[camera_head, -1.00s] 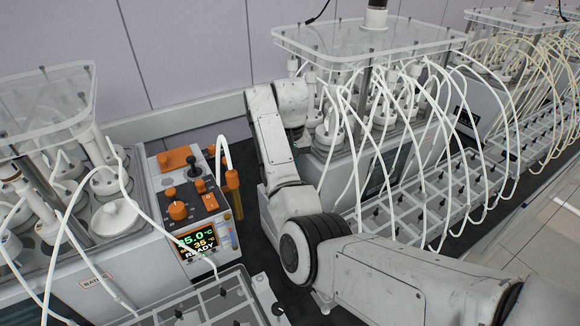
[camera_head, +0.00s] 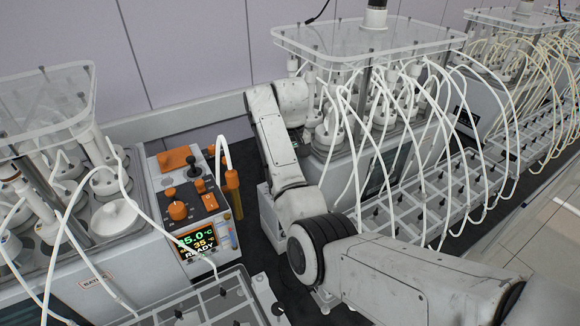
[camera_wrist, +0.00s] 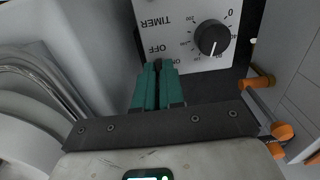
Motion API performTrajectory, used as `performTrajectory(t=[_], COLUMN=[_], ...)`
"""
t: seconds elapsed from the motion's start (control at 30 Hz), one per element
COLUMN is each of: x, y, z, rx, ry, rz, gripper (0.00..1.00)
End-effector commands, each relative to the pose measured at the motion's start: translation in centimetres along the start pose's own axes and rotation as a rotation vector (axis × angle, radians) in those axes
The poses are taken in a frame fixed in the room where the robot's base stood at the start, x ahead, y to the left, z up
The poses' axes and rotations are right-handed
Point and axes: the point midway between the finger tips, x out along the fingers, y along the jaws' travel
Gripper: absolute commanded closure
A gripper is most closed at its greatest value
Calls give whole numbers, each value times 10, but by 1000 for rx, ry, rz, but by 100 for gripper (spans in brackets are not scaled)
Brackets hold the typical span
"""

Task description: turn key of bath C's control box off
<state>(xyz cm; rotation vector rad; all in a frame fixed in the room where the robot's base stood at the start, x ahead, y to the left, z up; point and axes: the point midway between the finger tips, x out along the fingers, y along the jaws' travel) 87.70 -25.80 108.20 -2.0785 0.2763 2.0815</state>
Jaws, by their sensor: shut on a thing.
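In the wrist view my gripper (camera_wrist: 157,72) has its two green fingers close together, shut on a small dark key (camera_wrist: 157,65) on the control box (camera_wrist: 183,53). The box's pale panel carries upside-down "TIMER", "OFF" and "ON" lettering, with the key beside "OFF" and "ON". The fingertips hide most of the key, so I cannot tell its turned position. A round black timer knob (camera_wrist: 212,38) sits right of the fingers. In the head view my gripper and the key are hidden behind my arm.
In the head view an orange-and-black control unit (camera_head: 188,205) with a "READY" display stands left of my arm. White tubes arch over the reactor bath (camera_head: 352,165) at the right. In the wrist view orange-ended parts (camera_wrist: 272,128) lie right of my gripper.

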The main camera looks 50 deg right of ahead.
Motion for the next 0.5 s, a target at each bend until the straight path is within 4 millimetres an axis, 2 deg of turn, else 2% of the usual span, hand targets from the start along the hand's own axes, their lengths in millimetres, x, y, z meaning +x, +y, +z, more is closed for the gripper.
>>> performTrajectory(t=[0.07,0.1,0.37,0.5], x=[-2,-2,-1,-1], y=[0,0,0,0], z=[-2,-2,-1,-1], rx=[-2,-2,-1,0], ry=[8,8,4,3], rz=[1,1,1,0], gripper=[100,90,66,66])
